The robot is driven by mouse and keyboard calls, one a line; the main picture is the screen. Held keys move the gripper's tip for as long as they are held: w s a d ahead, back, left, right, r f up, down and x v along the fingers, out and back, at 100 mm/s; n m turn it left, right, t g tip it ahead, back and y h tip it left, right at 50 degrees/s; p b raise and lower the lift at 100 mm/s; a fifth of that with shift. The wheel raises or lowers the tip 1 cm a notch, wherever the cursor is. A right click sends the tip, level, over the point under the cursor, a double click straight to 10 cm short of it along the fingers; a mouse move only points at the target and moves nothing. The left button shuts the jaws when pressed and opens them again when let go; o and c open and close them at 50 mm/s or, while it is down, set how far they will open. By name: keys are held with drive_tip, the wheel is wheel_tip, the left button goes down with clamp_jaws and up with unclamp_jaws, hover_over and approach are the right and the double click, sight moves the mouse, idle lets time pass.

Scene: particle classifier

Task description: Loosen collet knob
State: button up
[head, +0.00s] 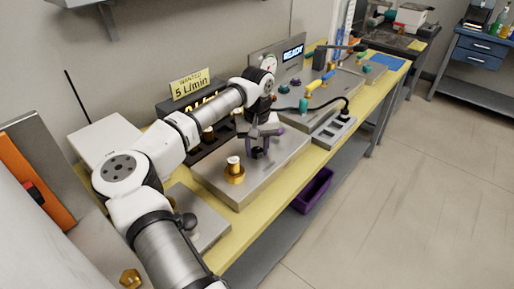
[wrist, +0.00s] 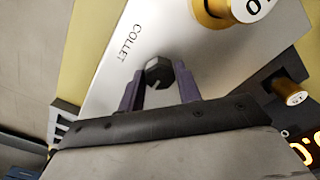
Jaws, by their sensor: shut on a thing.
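The collet knob (wrist: 158,72) is a small dark faceted knob on a light metal plate (wrist: 120,30), beside the printed word COLLET. My gripper (wrist: 160,80) has its two purple fingers on either side of the knob and is shut on it. In the head view my gripper (head: 262,148) points down at the plate of the metal block (head: 225,187). The knob is mostly hidden there by the fingers.
A gold fitting with a white top (head: 235,172) stands on the same block, close to my gripper; it also shows in the wrist view (wrist: 225,14). A dark unit (head: 180,112) with a "WANTED 5 L/min" sign (head: 191,84) stands behind. A READY display (head: 293,53) is further along the yellow bench.

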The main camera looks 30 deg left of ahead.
drive_tip(key=n+b, duration=0.1)
drive_tip(key=n, duration=0.2)
drive_tip(key=shift+n+b, duration=0.3)
drive_tip(key=shift+n, duration=0.1)
drive_tip(key=n+b, duration=0.1)
drive_tip(key=n, duration=0.3)
drive_tip(key=shift+a+n, duration=0.1)
drive_tip(key=shift+n, duration=0.2)
drive_tip(key=n+b, duration=0.1)
drive_tip(key=n, duration=0.3)
drive_tip(key=shift+n, duration=0.3)
drive_tip(key=n+b, duration=0.1)
drive_tip(key=n, duration=0.3)
drive_tip(key=n+b, duration=0.1)
drive_tip(key=n, duration=0.7)
drive_tip(key=shift+n+b, duration=0.3)
drive_tip(key=shift+b, duration=0.1)
drive_tip(key=n+b, duration=0.1)
drive_tip(key=n, duration=0.3)
drive_tip(key=shift+s+n, duration=0.1)
drive_tip(key=shift+n, duration=0.2)
drive_tip(key=n, duration=0.4)
drive_tip(key=shift+b, duration=0.3)
